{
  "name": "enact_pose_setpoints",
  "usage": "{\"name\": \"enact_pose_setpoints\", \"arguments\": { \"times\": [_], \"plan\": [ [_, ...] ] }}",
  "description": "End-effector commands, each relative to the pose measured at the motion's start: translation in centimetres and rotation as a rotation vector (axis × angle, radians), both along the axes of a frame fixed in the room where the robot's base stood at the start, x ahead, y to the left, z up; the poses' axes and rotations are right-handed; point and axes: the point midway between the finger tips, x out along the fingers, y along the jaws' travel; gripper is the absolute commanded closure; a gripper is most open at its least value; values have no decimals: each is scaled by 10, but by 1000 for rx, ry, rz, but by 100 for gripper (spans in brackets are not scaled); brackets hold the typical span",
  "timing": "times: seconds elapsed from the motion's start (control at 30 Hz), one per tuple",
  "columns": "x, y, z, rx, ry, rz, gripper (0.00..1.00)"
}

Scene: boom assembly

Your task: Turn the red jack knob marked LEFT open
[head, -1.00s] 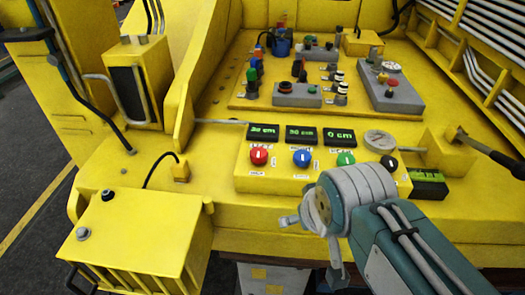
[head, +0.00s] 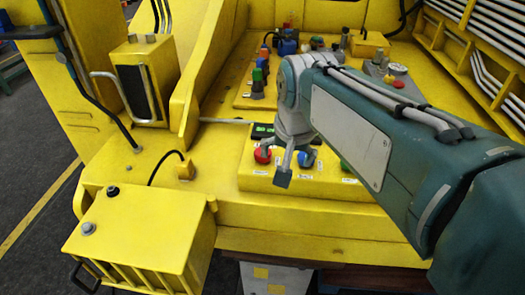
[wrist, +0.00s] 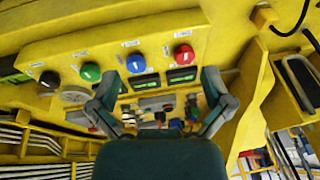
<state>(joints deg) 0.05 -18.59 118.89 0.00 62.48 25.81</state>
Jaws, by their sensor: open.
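The red knob (head: 262,155) is at the left end of the knob row on the yellow control box (head: 300,185). The wrist view is upside down. There the red knob (wrist: 183,54) shows just beyond my open gripper (wrist: 162,80), nearer the right finger. The blue knob (wrist: 136,63) is nearer the left finger. Nothing is between the fingers. The label lettering is too small to read.
A green knob (wrist: 90,72) and a black knob (wrist: 49,79) continue the row. Green-lit displays (wrist: 182,74) sit by the knobs. My arm hides much of the panel in the head view. A yellow box (head: 140,235) stands at front left.

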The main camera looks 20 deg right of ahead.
Motion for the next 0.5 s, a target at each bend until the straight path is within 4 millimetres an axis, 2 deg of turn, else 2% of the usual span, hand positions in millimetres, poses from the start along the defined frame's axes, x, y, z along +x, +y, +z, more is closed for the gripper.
{"name": "enact_pose_setpoints", "arguments": {
  "times": [0.03, 0.27, 0.5],
  "plan": [
    [18, 0, 1, 15, 28, -51, 0],
    [86, -1, 0, 72, 136, -307, 0],
    [152, -1, -21, 102, 241, -571, 0]
  ]
}}
